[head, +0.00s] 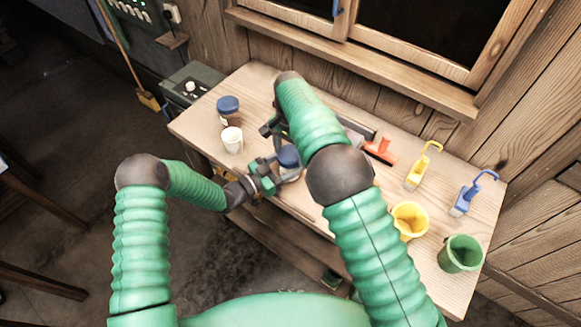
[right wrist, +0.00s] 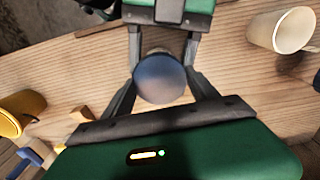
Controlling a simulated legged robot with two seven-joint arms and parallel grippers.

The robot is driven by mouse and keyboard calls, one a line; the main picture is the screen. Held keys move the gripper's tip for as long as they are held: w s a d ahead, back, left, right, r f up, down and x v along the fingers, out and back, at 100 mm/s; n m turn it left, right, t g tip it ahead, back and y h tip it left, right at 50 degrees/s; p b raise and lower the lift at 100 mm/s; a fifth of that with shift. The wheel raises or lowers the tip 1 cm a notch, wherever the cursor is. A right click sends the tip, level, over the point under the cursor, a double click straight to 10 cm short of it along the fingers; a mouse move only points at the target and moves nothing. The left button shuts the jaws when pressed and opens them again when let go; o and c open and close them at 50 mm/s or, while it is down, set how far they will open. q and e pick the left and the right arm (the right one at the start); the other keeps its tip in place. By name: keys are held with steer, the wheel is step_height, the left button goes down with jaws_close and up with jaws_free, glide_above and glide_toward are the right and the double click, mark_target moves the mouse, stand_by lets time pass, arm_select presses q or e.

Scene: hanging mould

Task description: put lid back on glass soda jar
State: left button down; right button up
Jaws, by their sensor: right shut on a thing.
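A round blue lid (right wrist: 160,78) sits between the dark fingers of my right gripper (right wrist: 162,88), which is shut on it. The lid also shows in the head view (head: 288,156), just left of my right forearm. A greyish piece, perhaps the jar, shows just past the lid's edge; most of it is hidden under the lid. I cannot tell whether lid and jar touch. My left gripper (head: 278,174) reaches in from the left, its fingers on either side of that spot.
A brown jar with a blue top (head: 228,110) and a white cup (head: 232,140) stand at the table's left.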

arm_select(q)
steer(key=shift+s+d, duration=0.2)
steer(key=shift+d, duration=0.05)
arm_select(e)
steer(key=m, duration=0.4)
steer(key=shift+w+a+r+m, duration=0.1)
steer(key=shift+w+a+m, duration=0.05)
steer(key=shift+m, duration=0.15)
steer(key=o, duration=1.4)
steer(key=shift+c, duration=0.2)
arm_select(q)
steer(key=shift+a, duration=0.1)
arm_select(e)
steer(key=shift+o, duration=1)
arm_select(q)
steer(key=shift+w, duration=0.1)
steer(key=shift+a, duration=0.1)
arm_select(e)
step_height(320, 180, up, 4)
steer(key=shift+r, duration=0.2)
steer(key=shift+c, duration=0.4)
